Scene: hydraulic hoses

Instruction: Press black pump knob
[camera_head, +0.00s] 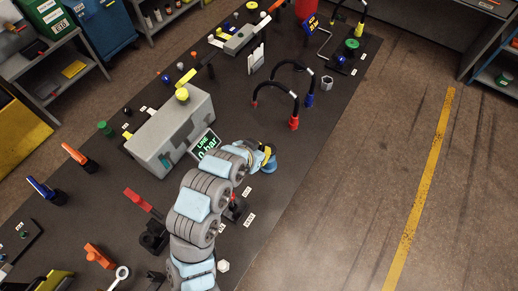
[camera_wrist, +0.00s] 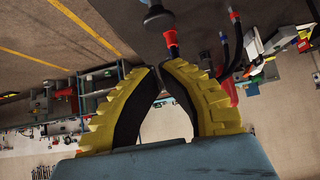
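My gripper (camera_wrist: 160,69) shows in the wrist view as two ribbed yellow fingers with black inner pads. Their tips come together with nothing held between them. In the head view my gripper (camera_head: 268,155) is mostly hidden by my own arm, right of the display reading "LINE 0 bar" (camera_head: 206,144). A dark, round-headed knob (camera_wrist: 157,17) is at the top of the wrist view, beyond the fingertips and apart from them. I cannot tell whether it is the pump knob. A small dark knob (camera_head: 126,110) stands left of the grey box (camera_head: 170,132) in the head view.
A yellow knob (camera_head: 182,94) tops the grey box. Curved black hoses (camera_head: 283,88) with red and blue ends stand beyond my gripper. A red lever (camera_head: 140,200) and an orange lever (camera_head: 98,255) stand at lower left. The floor right of the dark table is clear.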

